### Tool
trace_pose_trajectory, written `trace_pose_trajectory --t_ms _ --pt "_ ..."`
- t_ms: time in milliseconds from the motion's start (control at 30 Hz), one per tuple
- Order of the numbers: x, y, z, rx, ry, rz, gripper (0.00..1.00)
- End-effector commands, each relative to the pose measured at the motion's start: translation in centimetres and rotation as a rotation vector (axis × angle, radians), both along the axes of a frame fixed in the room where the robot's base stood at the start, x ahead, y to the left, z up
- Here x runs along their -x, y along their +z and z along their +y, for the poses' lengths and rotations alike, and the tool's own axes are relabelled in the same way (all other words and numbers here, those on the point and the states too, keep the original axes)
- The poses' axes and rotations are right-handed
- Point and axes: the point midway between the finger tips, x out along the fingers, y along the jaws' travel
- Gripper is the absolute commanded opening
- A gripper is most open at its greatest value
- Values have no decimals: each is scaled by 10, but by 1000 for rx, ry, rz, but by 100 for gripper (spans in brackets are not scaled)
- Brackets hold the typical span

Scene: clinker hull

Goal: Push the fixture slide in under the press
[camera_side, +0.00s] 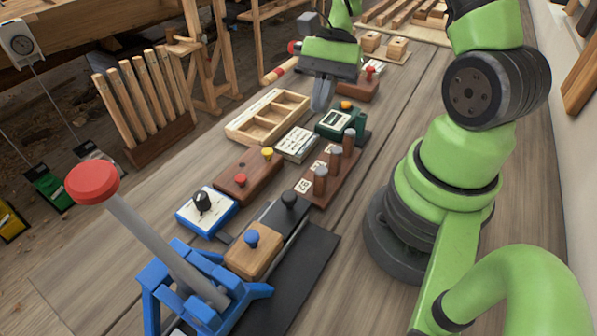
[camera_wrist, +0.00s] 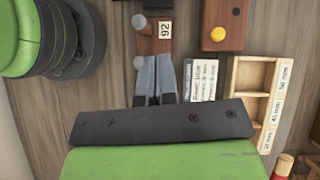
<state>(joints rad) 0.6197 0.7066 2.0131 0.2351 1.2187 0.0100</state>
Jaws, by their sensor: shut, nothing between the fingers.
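The fixture slide is a wooden block (camera_side: 254,256) with a blue knob on top. It sits on a dark base plate (camera_side: 308,268) just beside the blue press (camera_side: 205,300), which has a long grey lever with a red knob (camera_side: 92,184). The part under the press is partly hidden by its frame. My gripper (camera_side: 321,100) is shut and empty, far from the slide, near the far end of the row of items. In the wrist view its fingers (camera_wrist: 156,75) are together, above the peg board; neither slide nor press shows there.
Between gripper and slide lie a wooden compartment tray (camera_side: 235,130), a card (camera_side: 297,145), a green device (camera_side: 343,122), a peg board (camera_side: 325,184) and a block with red and yellow knobs (camera_side: 248,177). A blue-edged switch box (camera_side: 206,212) stands near the press.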

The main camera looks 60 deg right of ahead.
Motion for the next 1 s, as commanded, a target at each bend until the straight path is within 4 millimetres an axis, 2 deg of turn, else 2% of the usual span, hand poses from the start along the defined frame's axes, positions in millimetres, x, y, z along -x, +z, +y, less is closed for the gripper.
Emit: trace_pose_trajectory --t_ms 167,567,800,1000 --pt "3 -16 14 -5 2 7 0" --pt "13 -78 66 -1 6 11 0" --pt "16 -80 94 1 7 3 0" --pt "17 -81 102 2 3 2 0"
